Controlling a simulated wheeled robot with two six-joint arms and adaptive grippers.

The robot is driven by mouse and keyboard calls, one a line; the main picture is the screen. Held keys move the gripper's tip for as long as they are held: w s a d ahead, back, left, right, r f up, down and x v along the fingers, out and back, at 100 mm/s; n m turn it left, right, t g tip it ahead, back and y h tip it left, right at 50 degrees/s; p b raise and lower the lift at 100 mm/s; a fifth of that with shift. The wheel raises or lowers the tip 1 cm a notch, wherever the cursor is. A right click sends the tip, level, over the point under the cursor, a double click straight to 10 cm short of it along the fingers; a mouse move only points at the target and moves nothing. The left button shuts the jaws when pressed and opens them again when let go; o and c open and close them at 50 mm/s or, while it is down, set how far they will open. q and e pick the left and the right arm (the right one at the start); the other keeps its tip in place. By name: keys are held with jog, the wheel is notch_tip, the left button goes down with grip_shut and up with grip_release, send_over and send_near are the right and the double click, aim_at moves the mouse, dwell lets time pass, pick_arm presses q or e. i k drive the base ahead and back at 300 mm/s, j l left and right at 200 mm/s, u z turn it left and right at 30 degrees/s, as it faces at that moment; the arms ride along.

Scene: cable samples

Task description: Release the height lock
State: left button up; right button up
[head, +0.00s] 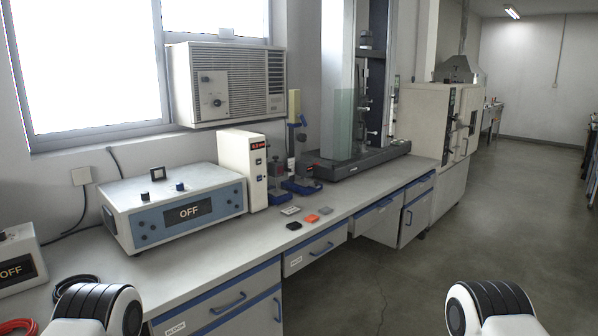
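No part can be clearly made out as the height lock. A cream upright box with a red lit display (243,165) stands on the bench. Right behind it is a small stand with a blue base and a yellow-topped column (294,107); its small parts are too fine to tell. A tall test machine (370,100) with a dark base and a clear green-tinted shield stands further along. Only rounded white and black links of my arms show at the bottom left and bottom right; neither gripper is in view.
The grey bench (240,247) runs along the wall. Several small flat samples, including an orange one (311,218), lie near its front edge. A blue-white box reading OFF (180,205) and another OFF box (17,265) stand left. The floor at right is clear.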

aim_at(301, 117)
jog(key=i+l, duration=0.15)
jog(key=i, duration=0.85)
jog(key=i+l, duration=0.1)
jog(key=i, duration=0.9)
jog(key=i+l+z, duration=0.25)
jog(key=z, duration=0.15)
jog(key=i+l+z, duration=0.35)
jog(key=k, duration=0.05)
